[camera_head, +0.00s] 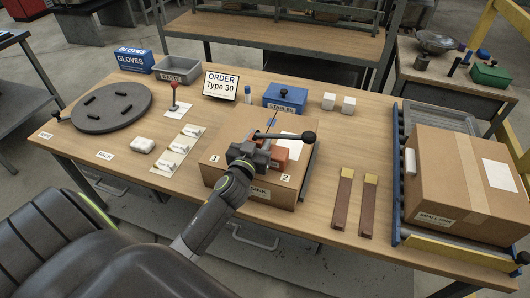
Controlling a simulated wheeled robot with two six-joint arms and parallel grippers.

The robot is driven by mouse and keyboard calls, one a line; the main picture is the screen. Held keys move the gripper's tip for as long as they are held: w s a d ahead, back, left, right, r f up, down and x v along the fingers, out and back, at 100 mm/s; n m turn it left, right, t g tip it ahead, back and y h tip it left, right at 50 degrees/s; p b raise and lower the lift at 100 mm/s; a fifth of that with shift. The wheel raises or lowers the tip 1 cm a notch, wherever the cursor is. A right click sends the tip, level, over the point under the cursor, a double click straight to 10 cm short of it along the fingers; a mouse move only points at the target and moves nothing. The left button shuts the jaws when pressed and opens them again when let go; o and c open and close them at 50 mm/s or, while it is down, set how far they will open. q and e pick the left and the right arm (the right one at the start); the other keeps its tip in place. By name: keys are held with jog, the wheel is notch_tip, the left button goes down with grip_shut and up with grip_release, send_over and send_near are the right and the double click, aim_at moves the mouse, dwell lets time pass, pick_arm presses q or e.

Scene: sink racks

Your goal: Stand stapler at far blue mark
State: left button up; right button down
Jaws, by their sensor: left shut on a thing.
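My left gripper (256,157) reaches over the cardboard box on the table (222,171). It is shut on the stapler (289,149), which has an orange-red body and a black lever ending in a round knob to the right. The gripper hides part of the stapler. The stapler is over the top of the box; I cannot tell whether it touches the box. A small blue mark (271,123) shows near the far edge of the box top, beyond the stapler. My right gripper is not in view.
A blue staples box (285,98) stands behind the cardboard box. Two brown strips (342,198) lie to its right. A larger carton (455,180) sits on rollers at far right.

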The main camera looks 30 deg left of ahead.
pick_arm(q)
grip_shut()
jog(key=shift+r, duration=0.1)
jog(key=shift+r, duration=0.1)
notch_tip(320, 180, up, 10)
jog(key=shift+f+p, duration=0.1)
jog(key=shift+p, duration=0.7)
jog(key=s+d+r+m+h, duration=0.2)
jog(key=s+d+r+h, duration=0.1)
jog(key=d+r, duration=0.8)
jog(key=shift+s+d+r+m+h, duration=0.25)
jog(key=shift+d+r+h, duration=0.2)
jog(key=shift+d, duration=1.15)
